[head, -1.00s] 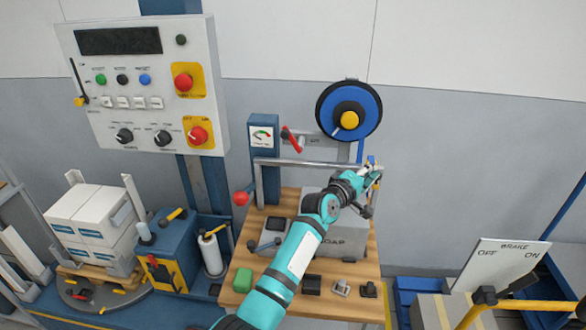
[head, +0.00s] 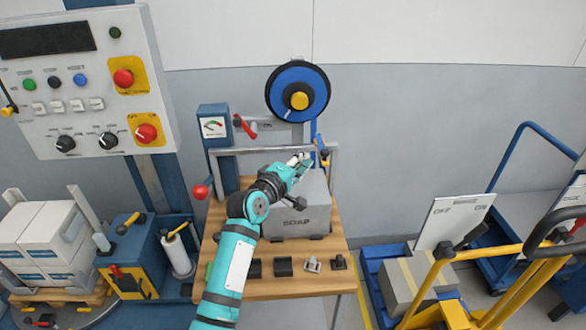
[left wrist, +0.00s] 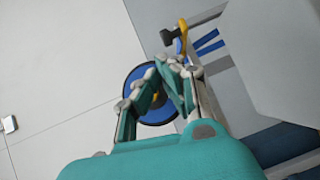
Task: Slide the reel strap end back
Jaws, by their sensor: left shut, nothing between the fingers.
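The strap reel (head: 312,84), a blue disc with a black rim and a yellow hub, is mounted above the bench against the wall. A blue strap (head: 313,130) hangs from its right side, with a small yellow and dark piece (head: 323,155) at its lower part. My right gripper is out of view.
A metal rail (head: 255,151) crosses the bench behind the box. A red lever (head: 244,126) and a gauge post (head: 214,127) stand left of the reel. The control panel (head: 82,125) is further left. A yellow-railed cart (head: 437,265) stands at the right.

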